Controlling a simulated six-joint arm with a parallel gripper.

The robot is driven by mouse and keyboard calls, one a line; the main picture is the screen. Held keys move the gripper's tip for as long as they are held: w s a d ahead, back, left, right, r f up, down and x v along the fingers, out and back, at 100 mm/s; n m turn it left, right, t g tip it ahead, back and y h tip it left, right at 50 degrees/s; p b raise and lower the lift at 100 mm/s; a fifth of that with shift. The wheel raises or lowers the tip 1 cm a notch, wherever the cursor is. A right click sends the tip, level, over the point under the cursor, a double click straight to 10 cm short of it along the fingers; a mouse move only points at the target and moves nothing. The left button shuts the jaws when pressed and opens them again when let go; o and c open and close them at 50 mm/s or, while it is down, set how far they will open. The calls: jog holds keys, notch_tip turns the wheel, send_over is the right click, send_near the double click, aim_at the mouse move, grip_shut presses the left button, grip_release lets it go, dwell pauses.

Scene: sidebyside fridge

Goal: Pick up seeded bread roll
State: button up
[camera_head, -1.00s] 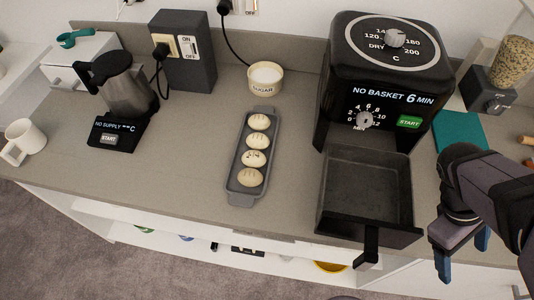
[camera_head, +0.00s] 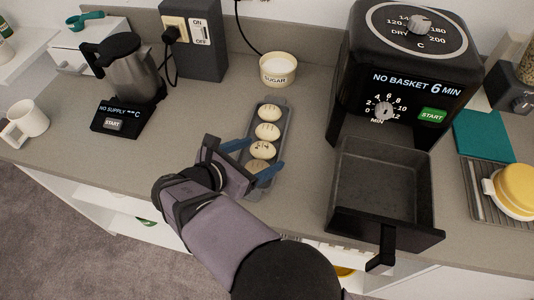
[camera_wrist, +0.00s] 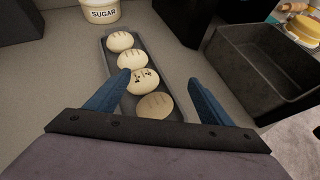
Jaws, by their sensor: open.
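The seeded bread roll (camera_head: 262,149) is pale with dark specks and lies on a grey tray (camera_head: 282,128) in a row with other rolls. It is second from the near end. In the wrist view the seeded roll (camera_wrist: 139,81) lies ahead of my gripper (camera_wrist: 159,78), left of centre between the blue fingers. In the head view my gripper (camera_head: 261,155) is over the near part of the tray, open and empty.
An air fryer (camera_head: 410,70) with its drawer (camera_head: 385,190) pulled out stands right of the tray. A sugar pot (camera_head: 278,70) is behind it. A kettle (camera_head: 133,75) and white mug (camera_head: 27,118) are left. Bare counter lies left of the tray.

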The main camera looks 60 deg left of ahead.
aim_at(260, 150)
jog(key=shift+n+y, duration=0.6)
jog(key=shift+n, duration=0.1)
jog(key=s, duration=0.1)
jog(key=s+a, duration=0.1)
jog(key=s+f, duration=0.1)
jog(key=shift+s+a, duration=0.3)
jog(key=shift+s, duration=0.1)
jog(key=shift+w+r+p+x, duration=0.15)
jog(key=shift+p+x, duration=0.6)
jog(key=shift+x, duration=0.75)
jog(key=shift+w+r+p+x, duration=0.1)
jog(key=shift+p+x, duration=0.6)
jog(key=shift+x, duration=0.8)
jog(key=shift+w+f, duration=0.4)
jog(key=shift+w, duration=0.05)
jog(key=shift+f, duration=0.1)
jog(key=c, duration=1.2)
